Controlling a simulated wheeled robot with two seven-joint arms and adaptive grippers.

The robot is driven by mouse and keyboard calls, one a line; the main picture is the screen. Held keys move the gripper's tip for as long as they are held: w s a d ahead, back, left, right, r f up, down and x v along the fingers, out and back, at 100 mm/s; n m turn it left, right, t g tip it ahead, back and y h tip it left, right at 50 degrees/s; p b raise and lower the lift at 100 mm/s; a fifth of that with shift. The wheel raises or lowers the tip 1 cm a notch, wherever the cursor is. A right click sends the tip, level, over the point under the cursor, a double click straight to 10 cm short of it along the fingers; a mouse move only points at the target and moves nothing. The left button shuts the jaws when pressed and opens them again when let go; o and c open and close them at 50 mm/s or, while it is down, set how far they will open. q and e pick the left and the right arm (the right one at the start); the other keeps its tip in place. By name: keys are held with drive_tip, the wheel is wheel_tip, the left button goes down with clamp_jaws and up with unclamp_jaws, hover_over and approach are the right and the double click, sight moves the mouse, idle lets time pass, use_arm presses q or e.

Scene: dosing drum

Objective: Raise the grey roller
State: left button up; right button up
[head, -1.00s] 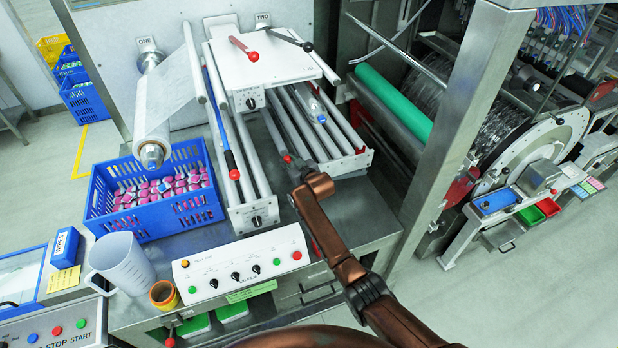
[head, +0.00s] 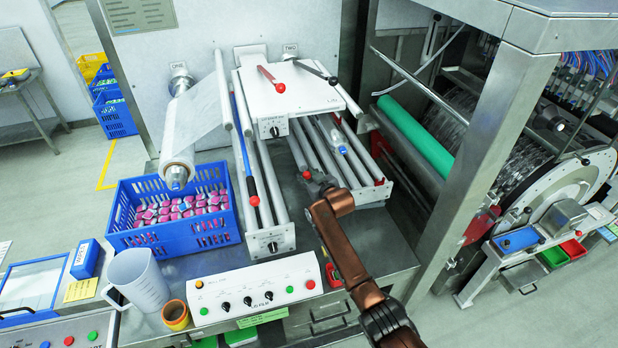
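The grey roller (head: 297,152) is a slim grey bar with a red end, at the left side of the stand labelled TWO in the head view. Its red end shows just beside the fingers of my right gripper (head: 317,182). My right gripper appears closed around the front end of this roller; the fingertips are small and partly hidden by the gripper itself. The matching blue roller (head: 243,150), also with a red end, lies on stand ONE to the left. My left gripper is not in view.
A white top plate (head: 296,95) with two levers stands above the rollers. Other fixed bars (head: 350,150) lie just right of my gripper. A control panel (head: 255,292) and a blue crate (head: 170,239) are nearer. A green roller (head: 420,140) is at the right.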

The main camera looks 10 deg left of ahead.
drive_tip(key=shift+o, duration=1)
drive_tip(key=shift+s+d, duration=0.15)
drive_tip(key=shift+s, duration=0.05)
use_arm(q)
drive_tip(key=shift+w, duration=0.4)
use_arm(e)
drive_tip(key=v, duration=1.1)
drive_tip(key=shift+s+d, duration=0.15)
drive_tip(key=shift+s, duration=0.1)
drive_tip(key=shift+r, duration=0.1)
